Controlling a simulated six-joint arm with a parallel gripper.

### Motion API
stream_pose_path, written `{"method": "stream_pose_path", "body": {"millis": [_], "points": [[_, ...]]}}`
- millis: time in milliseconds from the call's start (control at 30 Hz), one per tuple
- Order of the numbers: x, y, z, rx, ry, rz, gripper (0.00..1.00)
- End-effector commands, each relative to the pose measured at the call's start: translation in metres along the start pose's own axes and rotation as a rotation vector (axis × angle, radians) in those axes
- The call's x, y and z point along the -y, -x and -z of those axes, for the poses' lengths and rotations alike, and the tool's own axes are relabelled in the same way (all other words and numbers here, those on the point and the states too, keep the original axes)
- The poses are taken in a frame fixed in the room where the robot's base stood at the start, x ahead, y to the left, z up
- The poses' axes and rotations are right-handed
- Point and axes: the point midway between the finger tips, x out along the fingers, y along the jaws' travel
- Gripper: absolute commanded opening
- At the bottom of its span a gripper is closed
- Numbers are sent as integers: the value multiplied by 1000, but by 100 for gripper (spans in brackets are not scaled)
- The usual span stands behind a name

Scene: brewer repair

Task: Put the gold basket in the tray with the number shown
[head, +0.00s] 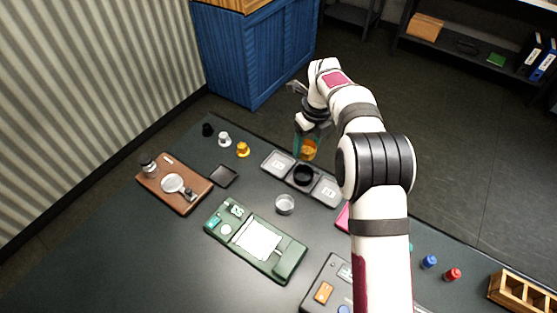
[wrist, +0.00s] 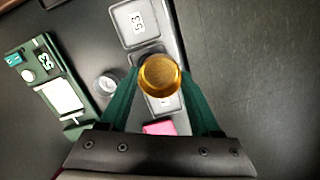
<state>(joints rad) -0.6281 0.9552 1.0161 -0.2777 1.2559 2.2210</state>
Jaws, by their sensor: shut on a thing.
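My gripper (head: 306,143) is shut on the gold basket (head: 308,152) and holds it above the tray unit; the basket also shows between the green fingers in the wrist view (wrist: 160,75). The grey tray unit (head: 278,163) has three places in a row. Its middle place holds a dark round cup (head: 303,175), partly hidden in the wrist view. The upper tray in the wrist view has a label (wrist: 138,22) that seems to read 53. The green device (head: 256,242) carries a number (wrist: 48,60) that also seems to read 53.
A clear round cup (head: 285,204) stands between the green device and the tray unit. A brown board (head: 174,184) with tools, a black square dish (head: 223,176) and small black, silver and gold pieces (head: 242,149) are at the left. A pink item (wrist: 159,128) lies beyond the tray unit's right end.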

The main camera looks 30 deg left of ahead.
Motion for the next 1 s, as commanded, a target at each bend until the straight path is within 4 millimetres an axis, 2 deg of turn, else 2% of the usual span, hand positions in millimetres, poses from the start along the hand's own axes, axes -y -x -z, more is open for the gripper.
{"method": "stream_pose_path", "body": {"millis": [100, 300, 367, 600, 1000], "points": [[-24, -28, -27, -2, 5, -2, 1], [-45, -53, -54, 0, 4, -1, 1], [-47, -57, -56, 0, 3, -1, 1], [-47, -94, -51, 0, 1, 1, 1], [-47, -100, -50, 0, 2, 1, 1]]}}
